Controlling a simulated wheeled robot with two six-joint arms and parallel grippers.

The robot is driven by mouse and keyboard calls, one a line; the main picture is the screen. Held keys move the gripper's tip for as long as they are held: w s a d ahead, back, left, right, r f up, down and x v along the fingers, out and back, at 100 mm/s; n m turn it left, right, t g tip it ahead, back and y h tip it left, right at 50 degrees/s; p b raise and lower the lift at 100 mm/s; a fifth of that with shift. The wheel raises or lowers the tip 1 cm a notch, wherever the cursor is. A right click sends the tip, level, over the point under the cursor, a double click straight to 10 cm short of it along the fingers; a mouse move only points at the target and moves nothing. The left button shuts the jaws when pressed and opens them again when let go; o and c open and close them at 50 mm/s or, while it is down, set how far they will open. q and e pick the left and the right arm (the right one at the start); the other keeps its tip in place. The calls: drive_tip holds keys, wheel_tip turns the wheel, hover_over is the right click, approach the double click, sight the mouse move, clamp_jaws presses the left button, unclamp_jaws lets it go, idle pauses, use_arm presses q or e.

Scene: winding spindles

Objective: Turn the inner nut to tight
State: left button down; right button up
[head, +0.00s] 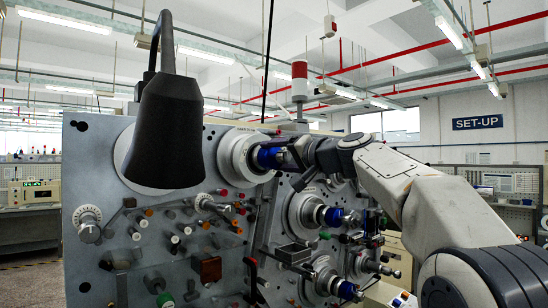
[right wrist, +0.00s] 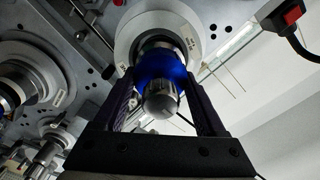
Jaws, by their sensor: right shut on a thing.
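A blue nut (head: 268,157) sits on a spindle in front of a pale round flange (head: 240,156) on the upper part of the machine. My right gripper (head: 284,155) reaches it from the right. In the right wrist view the two fingers of my right gripper (right wrist: 160,78) stand on either side of the blue nut (right wrist: 160,65) and are shut on it. A silver knurled end (right wrist: 161,100) sticks out between the fingers, in front of the blue nut. The fingers hide the nut's sides. My left gripper is not in view.
A black hood (head: 168,130) hangs in front of the machine's grey panel (head: 85,165) on the left. Below my right arm are other spindles with blue nuts (head: 333,217) (head: 347,290). Knobs and small pegs crowd the panel.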

drive_tip(key=m, duration=0.5)
drive_tip(key=shift+f+m+p, duration=0.25)
drive_tip(key=shift+m+p, duration=0.05)
drive_tip(key=m+p, duration=0.1)
drive_tip(key=m, duration=0.3)
drive_tip(key=shift+f+m, duration=0.15)
drive_tip(key=shift+m, duration=0.55)
drive_tip(key=o, duration=1.3)
drive_tip(key=shift+s+d, duration=0.1)
drive_tip(key=shift+s, duration=0.05)
drive_tip(key=b+v, duration=0.5)
drive_tip(key=v, duration=0.4)
drive_tip(key=shift+s+d, duration=0.35)
drive_tip(key=shift+s, duration=0.1)
